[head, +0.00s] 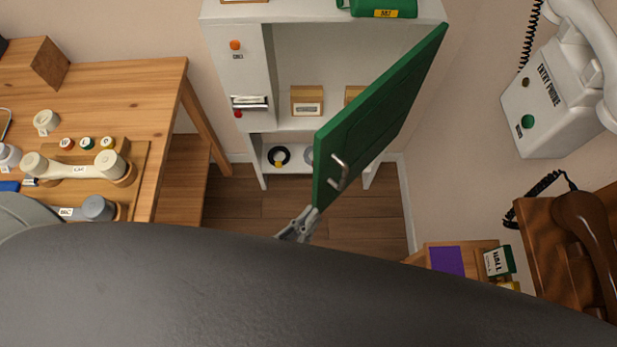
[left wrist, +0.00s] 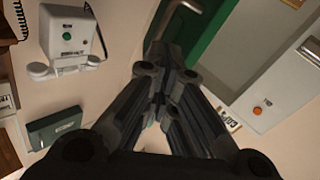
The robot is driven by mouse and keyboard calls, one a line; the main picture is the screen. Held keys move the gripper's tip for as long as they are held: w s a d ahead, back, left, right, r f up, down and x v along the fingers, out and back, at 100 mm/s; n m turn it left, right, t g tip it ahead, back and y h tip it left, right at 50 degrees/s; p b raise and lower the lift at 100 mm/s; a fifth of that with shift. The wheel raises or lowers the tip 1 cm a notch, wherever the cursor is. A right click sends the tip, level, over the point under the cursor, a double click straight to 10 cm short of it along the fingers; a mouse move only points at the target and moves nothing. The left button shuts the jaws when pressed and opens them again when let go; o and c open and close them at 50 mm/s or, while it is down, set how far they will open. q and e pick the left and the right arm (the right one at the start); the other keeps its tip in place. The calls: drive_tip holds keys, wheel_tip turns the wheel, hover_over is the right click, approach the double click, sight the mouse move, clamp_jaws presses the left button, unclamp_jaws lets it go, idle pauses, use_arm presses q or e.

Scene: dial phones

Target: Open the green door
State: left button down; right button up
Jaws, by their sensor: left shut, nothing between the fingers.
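The green door (head: 378,125) belongs to the white cabinet (head: 240,75) and stands swung wide open, with its free edge toward me. Its metal handle (head: 340,172) is on the outer face near the lower free end. My left gripper (head: 308,212) is shut and empty near the bottom corner of the door; I cannot tell if it touches. In the left wrist view the gripper (left wrist: 160,98) has its fingers together, with the green door (left wrist: 205,30) and its handle (left wrist: 185,5) beyond them. My right gripper is not in view.
Inside the cabinet are cardboard boxes (head: 307,101) and a black tape roll (head: 279,156). A wooden table (head: 150,85) with phone parts stands left. A white entry phone (head: 560,95) hangs on the right wall, above a brown phone (head: 588,235). My dark arm hides the foreground.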

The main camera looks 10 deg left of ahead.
use_arm(q)
drive_tip(key=w+a+f+n+g+h+b, duration=0.1)
drive_tip(key=w+a+f+n+g+h, duration=0.2)
drive_tip(key=a+n, duration=0.35)
drive_tip(key=w+a+n+g+h+b, duration=0.1)
drive_tip(key=w+a+n+h+b, duration=0.1)
drive_tip(key=w+a+n, duration=0.45)
drive_tip(key=w+d+m+p, duration=0.1)
drive_tip(key=w+d+p, duration=0.2)
drive_tip(key=d, duration=0.6)
drive_tip(key=shift+w+d+m, duration=0.15)
drive_tip(key=shift+w+m, duration=0.1)
drive_tip(key=shift+m, duration=0.15)
drive_tip(key=shift+f, duration=0.1)
